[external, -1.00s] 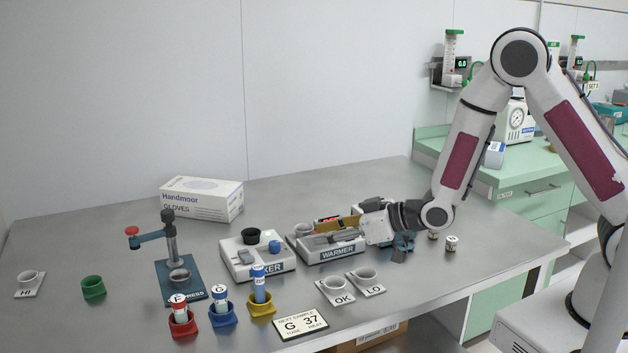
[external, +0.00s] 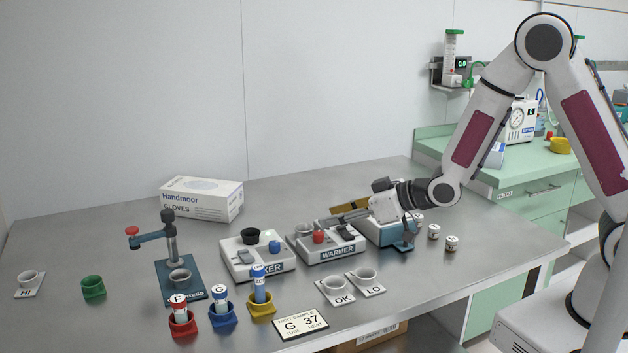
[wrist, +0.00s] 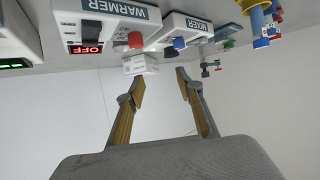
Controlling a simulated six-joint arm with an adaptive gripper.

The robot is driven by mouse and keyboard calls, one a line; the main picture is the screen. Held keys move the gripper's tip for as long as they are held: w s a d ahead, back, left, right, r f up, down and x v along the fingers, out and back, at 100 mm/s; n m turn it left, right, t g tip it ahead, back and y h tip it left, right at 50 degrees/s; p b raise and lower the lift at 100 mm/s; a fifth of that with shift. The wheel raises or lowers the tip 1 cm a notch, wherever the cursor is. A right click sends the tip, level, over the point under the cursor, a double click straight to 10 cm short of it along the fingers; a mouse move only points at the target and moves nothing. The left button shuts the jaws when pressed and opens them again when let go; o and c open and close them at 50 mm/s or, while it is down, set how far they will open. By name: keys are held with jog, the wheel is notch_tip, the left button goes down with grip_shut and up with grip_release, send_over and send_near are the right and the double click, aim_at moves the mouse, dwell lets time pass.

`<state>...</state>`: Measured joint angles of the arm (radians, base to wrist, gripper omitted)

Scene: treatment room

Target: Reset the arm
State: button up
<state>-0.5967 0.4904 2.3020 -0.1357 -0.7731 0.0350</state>
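My gripper (external: 340,213) hovers above the back right part of the warmer (external: 330,254) in the external view. Its two fingers (wrist: 160,85) are spread apart in the wrist view, with nothing held between them. The warmer's display (wrist: 86,49) reads OFF in the wrist view, and its red knob (external: 318,237) shows clear of the fingers. My arm is bent, with its elbow high at the right.
The mixer (external: 258,262) stands left of the warmer, and a teal-based device (external: 392,236) sits under my wrist. The press (external: 180,278), coloured tube holders (external: 222,314), OK cup (external: 337,288), LO cup (external: 366,281) and glove box (external: 202,199) share the table.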

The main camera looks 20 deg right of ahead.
jog(key=s+d+r+m+h, duration=0.25)
jog(key=d+r, duration=0.35)
jog(key=d, duration=0.5)
jog(key=s+d+r+m+h, duration=0.25)
jog(key=d+r, duration=0.25)
jog(key=d, duration=0.7)
jog(key=s+d+r+m+g+h, duration=0.1)
jog(key=s+d+r+g, duration=0.1)
jog(key=s+d, duration=0.4)
jog(key=s+d+r+m+g+h, duration=0.1)
jog(key=s+d, duration=0.6)
jog(key=s, duration=0.8)
jog(key=shift+s+d+r+m+g+h, duration=0.15)
jog(key=shift+s+r+m+g+h, duration=0.2)
jog(key=shift+m+g+h, duration=0.25)
dwell(0.4)
